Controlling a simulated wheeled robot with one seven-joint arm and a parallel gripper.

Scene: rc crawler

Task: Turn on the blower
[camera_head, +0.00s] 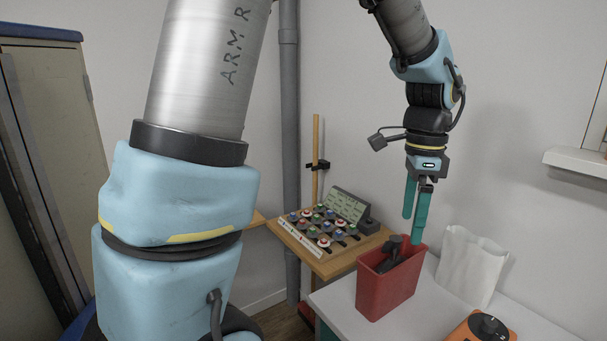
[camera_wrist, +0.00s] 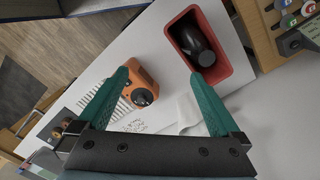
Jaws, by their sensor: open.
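No part in view is plainly marked as the blower. An orange device (camera_head: 480,331) with a black knob sits on the white table, cut off at the bottom edge; it also shows in the wrist view (camera_wrist: 145,78). A dark object (camera_head: 391,252) stands in a red bin (camera_head: 384,292); the wrist view shows this black object (camera_wrist: 193,42) inside the bin (camera_wrist: 241,68). My gripper (camera_head: 411,228) has green fingers, spread and empty, pointing down above and beside the bin. In the wrist view my gripper (camera_wrist: 160,75) has the orange device and bin beyond its fingertips.
A wooden board (camera_head: 330,262) with several coloured buttons and a greenish label panel (camera_head: 346,206) is behind the bin. A white paper bag (camera_head: 470,263) stands right of the bin. A grey pipe (camera_head: 290,130) runs up the wall. A cabinet (camera_head: 60,120) is at left.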

